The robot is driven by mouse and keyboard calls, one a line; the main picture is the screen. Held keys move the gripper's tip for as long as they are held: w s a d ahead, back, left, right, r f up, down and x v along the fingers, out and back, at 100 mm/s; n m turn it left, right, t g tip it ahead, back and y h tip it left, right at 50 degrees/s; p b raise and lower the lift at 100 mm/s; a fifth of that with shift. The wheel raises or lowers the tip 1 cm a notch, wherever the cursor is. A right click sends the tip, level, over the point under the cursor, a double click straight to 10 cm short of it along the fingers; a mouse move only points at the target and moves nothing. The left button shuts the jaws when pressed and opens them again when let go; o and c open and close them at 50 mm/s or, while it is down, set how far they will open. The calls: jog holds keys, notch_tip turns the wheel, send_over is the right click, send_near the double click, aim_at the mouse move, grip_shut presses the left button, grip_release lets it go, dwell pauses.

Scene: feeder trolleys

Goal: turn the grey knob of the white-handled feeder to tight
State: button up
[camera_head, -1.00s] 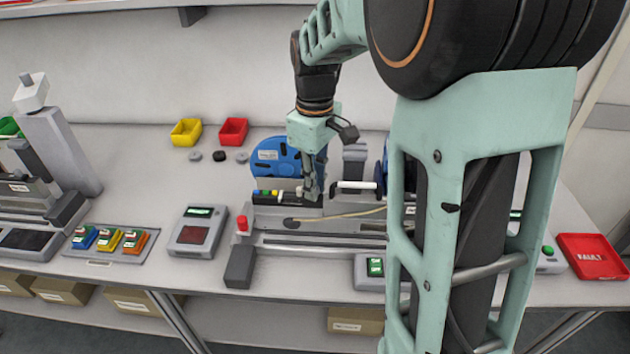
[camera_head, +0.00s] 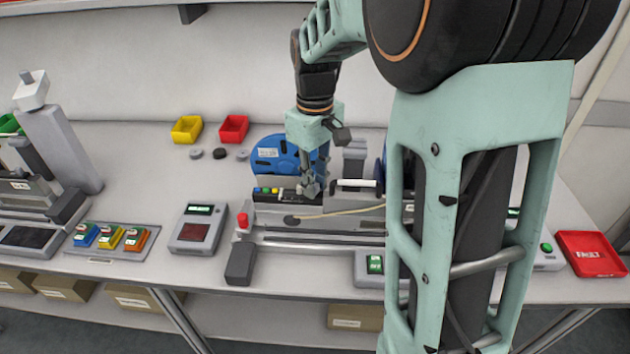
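The white-handled feeder stands on the bench in the middle; its white handle (camera_head: 357,183) shows just right of my gripper. A blue reel (camera_head: 279,156) sits behind it on the left. The grey knob cannot be made out and seems hidden by my fingers. Whether the fingers are open or closed on something is too small to tell. My arm covers the feeder's right side.
A red button (camera_head: 242,221) stands at the feeder's left end. A grey box with a display (camera_head: 197,230) and coloured blocks on a tray (camera_head: 102,257) lie left. Yellow (camera_head: 186,130) and red bins (camera_head: 234,129) stand behind. A red FAULT tray (camera_head: 590,254) is far right.

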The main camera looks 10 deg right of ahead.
jog(key=shift+o, duration=1.4)
jog(key=shift+r, duration=0.1)
notch_tip(320, 180, up, 12)
